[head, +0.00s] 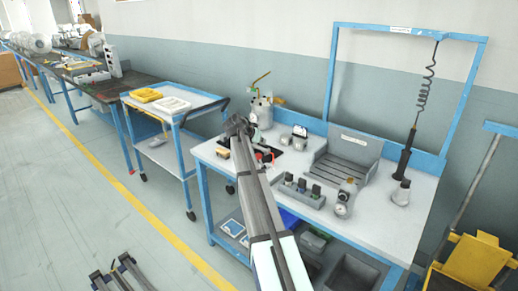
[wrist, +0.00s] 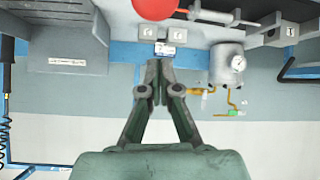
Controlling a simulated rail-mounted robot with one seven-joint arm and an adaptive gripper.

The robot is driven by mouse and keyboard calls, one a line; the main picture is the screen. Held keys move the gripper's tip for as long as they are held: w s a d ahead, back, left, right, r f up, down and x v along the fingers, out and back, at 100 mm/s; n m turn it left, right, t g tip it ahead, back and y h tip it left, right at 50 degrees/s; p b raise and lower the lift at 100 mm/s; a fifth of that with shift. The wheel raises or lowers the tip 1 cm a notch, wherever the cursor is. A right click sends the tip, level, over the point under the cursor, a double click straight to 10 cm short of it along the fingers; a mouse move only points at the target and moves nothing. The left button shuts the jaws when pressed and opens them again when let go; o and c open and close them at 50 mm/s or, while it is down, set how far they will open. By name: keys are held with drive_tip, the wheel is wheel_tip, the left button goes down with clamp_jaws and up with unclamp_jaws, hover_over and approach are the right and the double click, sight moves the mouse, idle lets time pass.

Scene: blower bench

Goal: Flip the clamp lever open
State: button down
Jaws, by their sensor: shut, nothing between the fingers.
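A clamp lever with a red rounded end (wrist: 155,8) and a grey rod shows at the top edge of the wrist view, partly cut off. In the head view small red parts (head: 265,157) show on the bench just right of my arm; the rest of the clamp there is hidden or too small to tell. My gripper (wrist: 160,65) is shut and empty, its fingertips together. In the wrist view the fingertips appear below the red end, with a visible gap between them. In the head view my arm hides the gripper.
A grey canister with a gauge (wrist: 228,62) and brass fittings stands right of the fingers in the wrist view, and at the bench's back in the head view (head: 262,110). Small grey blocks (wrist: 148,33) lie beyond the fingertips. A grey slotted fixture (head: 345,157) stands farther right.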

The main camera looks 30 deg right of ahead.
drive_tip(key=b+v, duration=0.1)
drive_tip(key=v, duration=0.8)
drive_tip(key=shift+s+a, duration=0.25)
drive_tip(key=shift+a, duration=0.35)
drive_tip(key=shift+f, duration=0.2)
drive_tip(key=s+a+f+n+g+y, duration=0.1)
drive_tip(key=s+a+f+n+y, duration=0.15)
drive_tip(key=s+a+f, duration=0.8)
drive_tip(key=s+a+f+n+g+y, duration=0.2)
drive_tip(key=s+f+n, duration=0.2)
drive_tip(key=f, duration=1.4)
drive_tip(key=s+a+f+n+g+y, duration=0.1)
drive_tip(key=s+a+f+n+y, duration=0.2)
drive_tip(key=s+a+f, duration=0.8)
drive_tip(key=s+a+f+g, duration=0.2)
drive_tip(key=s+f, duration=0.5)
drive_tip(key=s, duration=0.5)
drive_tip(key=s+a+f+n+g+y+p, duration=0.1)
drive_tip(key=s+f, duration=0.5)
drive_tip(key=s, duration=0.6)
drive_tip(key=s+a+f+n+g+y, duration=0.1)
drive_tip(key=s+a+f+g, duration=0.2)
drive_tip(key=s+f, duration=0.4)
drive_tip(key=s+a, duration=0.1)
drive_tip(key=s, duration=0.4)
drive_tip(key=shift+s+f+g, duration=0.25)
drive_tip(key=shift+f+g, duration=0.1)
drive_tip(key=shift+g, duration=0.05)
drive_tip(key=shift+a, duration=0.15)
